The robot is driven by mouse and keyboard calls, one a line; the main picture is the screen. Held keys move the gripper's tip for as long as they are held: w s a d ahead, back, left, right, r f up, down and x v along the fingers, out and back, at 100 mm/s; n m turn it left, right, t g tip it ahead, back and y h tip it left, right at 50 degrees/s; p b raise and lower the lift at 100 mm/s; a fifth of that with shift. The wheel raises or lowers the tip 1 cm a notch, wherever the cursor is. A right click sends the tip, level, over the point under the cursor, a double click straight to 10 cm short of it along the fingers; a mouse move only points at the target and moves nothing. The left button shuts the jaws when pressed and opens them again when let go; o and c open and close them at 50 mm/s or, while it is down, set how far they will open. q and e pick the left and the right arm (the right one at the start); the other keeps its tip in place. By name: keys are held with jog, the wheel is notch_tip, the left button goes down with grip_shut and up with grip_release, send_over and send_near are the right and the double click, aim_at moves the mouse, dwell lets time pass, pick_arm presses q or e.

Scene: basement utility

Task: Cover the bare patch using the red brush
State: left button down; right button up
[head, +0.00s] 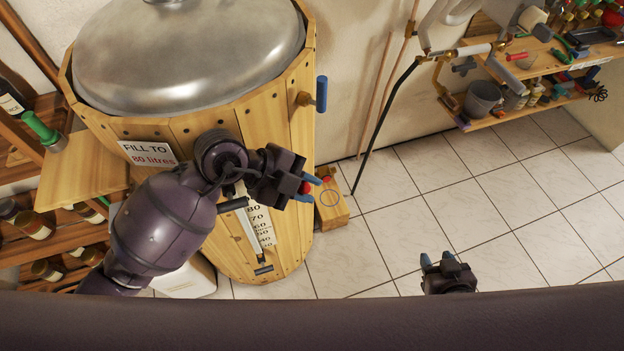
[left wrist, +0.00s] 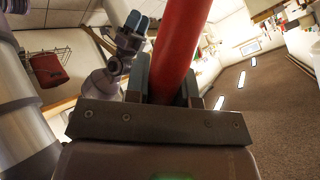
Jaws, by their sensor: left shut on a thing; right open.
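My left gripper (head: 307,187) is shut on the red brush, in front of the wooden barrel. Only small red parts of the brush (head: 306,188) show between its blue fingertips. In the left wrist view the brush is a thick red cylinder (left wrist: 181,45) rising between the fingers; its bristles are not in view. A small wooden block (head: 331,212) with a blue circle outline stands on the floor beyond the gripper. I cannot tell whether this circle marks the bare patch. My right gripper (head: 438,261) is open and empty, low over the tiles.
The wooden barrel (head: 280,130) with a metal lid (head: 190,50) fills the left centre. Shelves with jars stand at the far left. A workbench (head: 545,62) with tools and a grey bucket (head: 483,98) is at the upper right. The tiled floor (head: 480,200) between is clear.

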pick_arm(q)
jog(key=shift+w+d, duration=0.3)
jog(key=shift+d, duration=0.15)
dwell(0.7)
jog(key=shift+r, duration=0.15)
jog(key=shift+r, duration=1.4)
jog(key=shift+w+d, duration=0.1)
jog(key=shift+w, duration=0.05)
dwell(0.3)
